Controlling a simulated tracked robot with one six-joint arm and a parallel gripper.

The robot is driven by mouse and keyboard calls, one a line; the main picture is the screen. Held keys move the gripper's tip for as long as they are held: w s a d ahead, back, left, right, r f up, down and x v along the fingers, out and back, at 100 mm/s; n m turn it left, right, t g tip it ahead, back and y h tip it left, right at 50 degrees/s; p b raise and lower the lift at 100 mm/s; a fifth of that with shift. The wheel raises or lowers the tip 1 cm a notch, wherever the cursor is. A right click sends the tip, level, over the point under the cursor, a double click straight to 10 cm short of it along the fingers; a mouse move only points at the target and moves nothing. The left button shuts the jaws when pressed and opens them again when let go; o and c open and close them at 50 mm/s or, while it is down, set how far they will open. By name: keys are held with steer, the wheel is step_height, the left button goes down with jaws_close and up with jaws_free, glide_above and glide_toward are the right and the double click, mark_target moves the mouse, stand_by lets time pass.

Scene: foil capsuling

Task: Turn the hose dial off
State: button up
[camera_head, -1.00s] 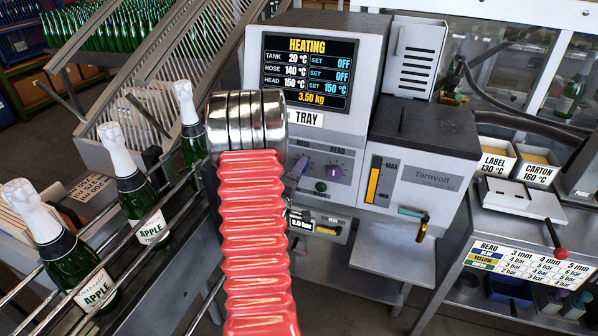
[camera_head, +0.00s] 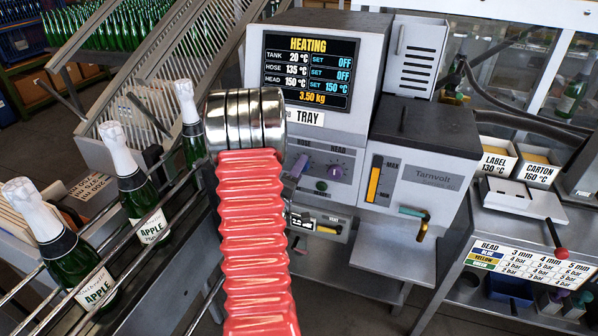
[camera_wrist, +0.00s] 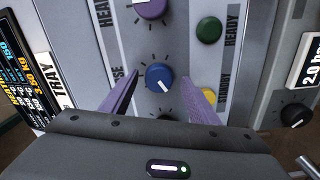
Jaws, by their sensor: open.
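The blue hose dial (camera_wrist: 160,77) is in the middle of the wrist view, on the grey panel beside a partly hidden HOSE label. Its white mark points to the lower right. My gripper (camera_wrist: 158,80) is open, with one purple finger on either side of the dial's lower part; I cannot tell whether they touch it. The screen (camera_head: 309,72) reads HOSE 135 °C, SET OFF; TANK is also set OFF, and HEAD is set to 150 °C.
The purple head dial (camera_wrist: 150,8) and a green button (camera_wrist: 208,31) sit close to the hose dial. A yellow button (camera_wrist: 208,96) is by the right finger. A black knob (camera_wrist: 296,115) is further right. Capped bottles (camera_head: 132,185) stand left of my arm.

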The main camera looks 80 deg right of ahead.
steer(key=w+a, duration=0.1)
steer(key=a, duration=1.2)
steer(key=shift+w, duration=0.15)
steer(key=shift+f, duration=0.1)
